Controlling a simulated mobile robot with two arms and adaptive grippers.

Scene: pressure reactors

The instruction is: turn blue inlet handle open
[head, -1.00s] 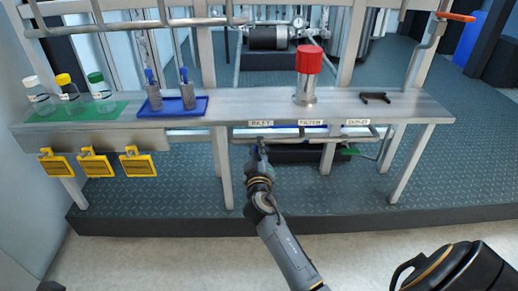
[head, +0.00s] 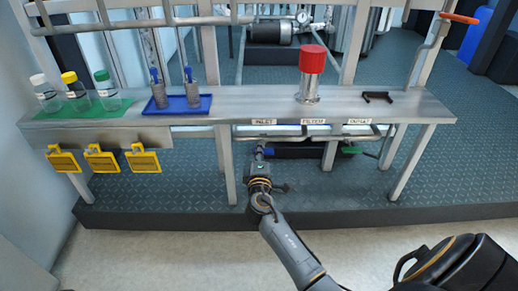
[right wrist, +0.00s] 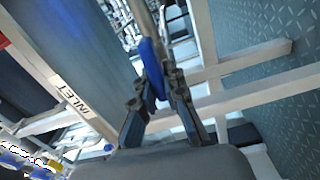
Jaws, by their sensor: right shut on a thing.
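The blue inlet handle (right wrist: 152,66) shows in the right wrist view as a long blue lever between my fingers. In the head view only a small blue part of it (head: 268,151) shows, below the shelf's INLET label (head: 263,122). My right gripper (head: 260,153) is below the shelf's front edge, with its arm coming up from the bottom. In the right wrist view my right gripper (right wrist: 157,92) is shut on the blue handle, one finger on each side. The fingers hide part of the handle. My left gripper is not in view.
A green handle (head: 350,149) is under the OUTLET label, to the right. A red-capped filter cylinder (head: 310,78) stands on the metal shelf (head: 235,108). Shelf legs flank my arm. Bottles, a blue tray and yellow tags are at the left. The floor in front is clear.

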